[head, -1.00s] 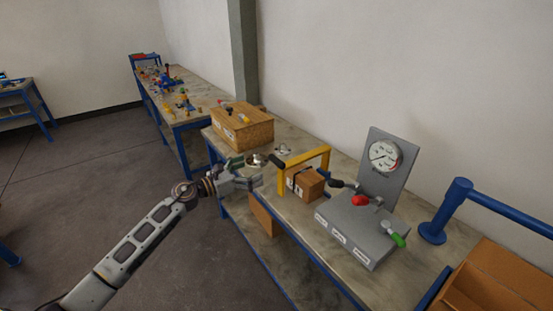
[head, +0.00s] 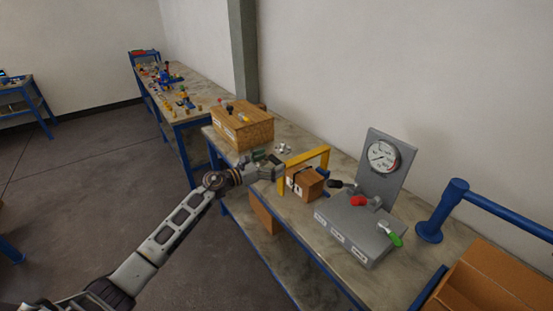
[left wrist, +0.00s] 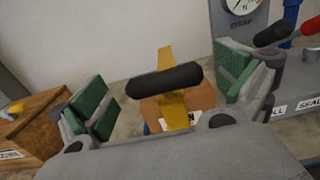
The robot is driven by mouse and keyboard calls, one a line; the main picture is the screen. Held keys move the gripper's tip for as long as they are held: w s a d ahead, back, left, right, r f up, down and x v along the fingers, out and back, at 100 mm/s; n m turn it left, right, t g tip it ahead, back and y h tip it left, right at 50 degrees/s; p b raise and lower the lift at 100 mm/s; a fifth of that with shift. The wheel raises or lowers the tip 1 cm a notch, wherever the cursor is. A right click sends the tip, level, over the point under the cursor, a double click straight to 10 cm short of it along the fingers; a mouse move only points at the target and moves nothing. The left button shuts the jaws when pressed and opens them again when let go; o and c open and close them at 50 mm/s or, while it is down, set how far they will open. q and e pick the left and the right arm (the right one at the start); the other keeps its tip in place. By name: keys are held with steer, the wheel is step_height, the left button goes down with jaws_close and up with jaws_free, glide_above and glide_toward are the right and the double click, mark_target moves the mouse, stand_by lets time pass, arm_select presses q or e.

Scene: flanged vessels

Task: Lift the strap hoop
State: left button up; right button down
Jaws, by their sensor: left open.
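A yellow hoop (head: 307,158), an upright square arch, stands on the bench over a small brown box (head: 306,184). I cannot tell whether this grip is fixed to the hoop. My left gripper (head: 277,167) is open just left of the hoop. Its green-padded fingers (left wrist: 165,93) stand wide on both sides of the black grip, apart from it. In the head view the gripper hides the grip. My right gripper is not in view.
A grey gauge panel (head: 378,153) with red, black and green levers stands right of the hoop. A larger brown box (head: 242,126) is behind left. A blue post with a rail (head: 434,215) and an orange-brown bin (head: 492,282) are at right.

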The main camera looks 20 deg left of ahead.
arm_select(q)
steer(key=shift+x, duration=1.15)
steer(key=c, duration=1.4)
